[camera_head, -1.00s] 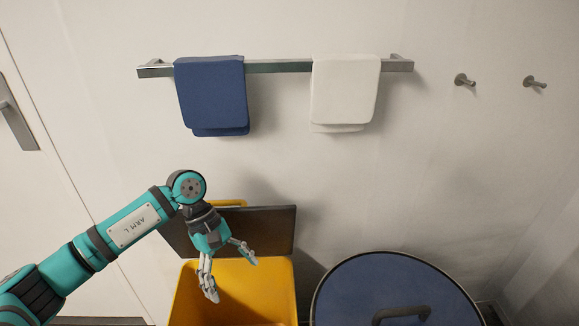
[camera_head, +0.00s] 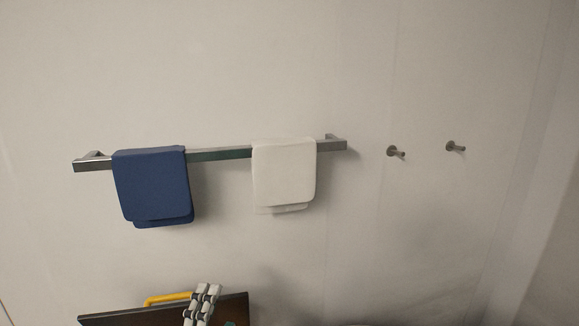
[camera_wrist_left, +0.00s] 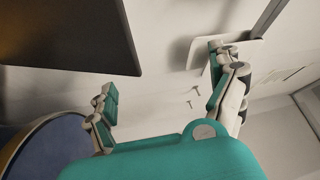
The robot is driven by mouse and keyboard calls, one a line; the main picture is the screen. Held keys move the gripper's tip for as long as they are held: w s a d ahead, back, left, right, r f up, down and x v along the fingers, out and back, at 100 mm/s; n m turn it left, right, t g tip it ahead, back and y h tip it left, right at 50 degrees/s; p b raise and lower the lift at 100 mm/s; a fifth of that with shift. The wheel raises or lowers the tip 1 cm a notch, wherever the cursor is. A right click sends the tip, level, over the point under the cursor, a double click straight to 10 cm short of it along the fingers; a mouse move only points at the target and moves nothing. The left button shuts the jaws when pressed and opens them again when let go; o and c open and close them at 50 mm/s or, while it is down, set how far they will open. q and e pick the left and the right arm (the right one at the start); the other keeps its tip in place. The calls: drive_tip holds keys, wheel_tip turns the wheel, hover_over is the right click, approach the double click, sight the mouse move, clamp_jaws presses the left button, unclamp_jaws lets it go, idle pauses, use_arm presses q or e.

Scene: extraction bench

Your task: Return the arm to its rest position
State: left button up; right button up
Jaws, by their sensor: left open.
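My left gripper (camera_head: 203,303) shows at the bottom edge of the head view, its grey fingers pointing up in front of the dark bin lid (camera_head: 236,309). The rest of my left arm is below the picture. In the left wrist view the gripper (camera_wrist_left: 168,85) has its two fingers spread wide apart with nothing between them. My right gripper is in neither view.
A metal rail (camera_head: 220,154) on the wall carries a blue towel (camera_head: 152,186) and a white towel (camera_head: 284,172). Two wall hooks (camera_head: 396,152) (camera_head: 455,147) are to the right. In the wrist view a round blue lid (camera_wrist_left: 55,150) is at lower left.

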use_arm(q)
drive_tip(key=s+a+f+n+g+y, duration=0.4)
drive_tip(key=s+a+f+n+y, duration=0.15)
drive_tip(key=f+n, duration=0.3)
drive_tip(key=s+a+f+n+g, duration=0.1)
drive_tip(key=s+f+n+g, duration=0.3)
drive_tip(key=s+f+g, duration=0.45)
drive_tip(key=s+a+f+n+g, duration=0.1)
drive_tip(key=s+f+n+g, duration=0.3)
drive_tip(key=s, duration=0.7)
drive_tip(key=s+f+p, duration=0.3)
drive_tip(key=f, duration=2.3)
drive_tip(key=s+a+f+g+p, duration=0.1)
drive_tip(key=s+a+f+p, duration=0.1)
drive_tip(key=s+f, duration=1)
drive_tip(key=s, duration=0.4)
drive_tip(key=shift+a+p, duration=0.3)
drive_tip(key=shift+p, duration=0.05)
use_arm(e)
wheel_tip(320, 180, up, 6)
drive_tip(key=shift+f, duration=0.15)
use_arm(q)
drive_tip(key=shift+g+h, duration=0.25)
drive_tip(key=shift+c, duration=0.2)
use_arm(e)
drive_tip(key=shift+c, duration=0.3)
